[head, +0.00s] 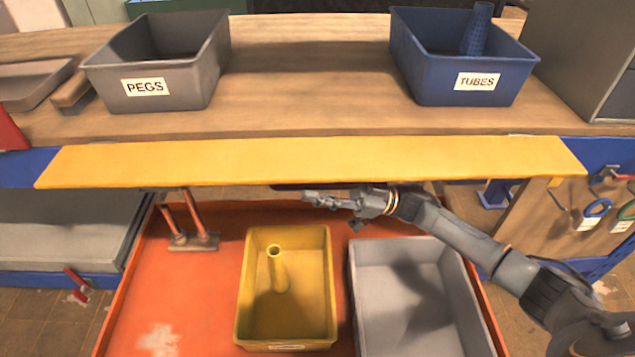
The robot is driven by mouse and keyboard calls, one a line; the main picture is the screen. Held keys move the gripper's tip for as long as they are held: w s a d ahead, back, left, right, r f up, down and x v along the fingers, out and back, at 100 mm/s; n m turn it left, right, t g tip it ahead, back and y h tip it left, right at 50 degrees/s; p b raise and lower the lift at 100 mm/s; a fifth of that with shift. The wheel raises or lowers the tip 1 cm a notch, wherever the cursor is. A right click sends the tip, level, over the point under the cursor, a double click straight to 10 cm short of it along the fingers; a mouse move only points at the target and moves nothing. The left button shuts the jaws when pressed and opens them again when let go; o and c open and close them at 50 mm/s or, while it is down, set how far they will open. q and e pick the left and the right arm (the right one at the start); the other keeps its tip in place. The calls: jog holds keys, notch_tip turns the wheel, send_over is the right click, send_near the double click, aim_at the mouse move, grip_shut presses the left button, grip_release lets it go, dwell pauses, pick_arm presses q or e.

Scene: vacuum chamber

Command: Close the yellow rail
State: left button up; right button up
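The yellow rail (310,161) is a long flat yellow board running along the front of the wooden workbench, across the middle of the head view. My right gripper (312,199) comes in from the right, just below the rail's front edge in the picture, with its fingers pointing left. Whether it touches the rail cannot be told. The fingers are small and overlap, so their opening is unclear; no held object shows. My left gripper is out of view.
A grey PEGS bin (160,62) and a blue TUBES bin (462,58) stand on the workbench (310,60). Below, an orange surface (190,290) carries a yellow bin (248,300) with a yellow tube inside, and a grey bin (362,300) under my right arm.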

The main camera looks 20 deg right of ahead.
grip_shut()
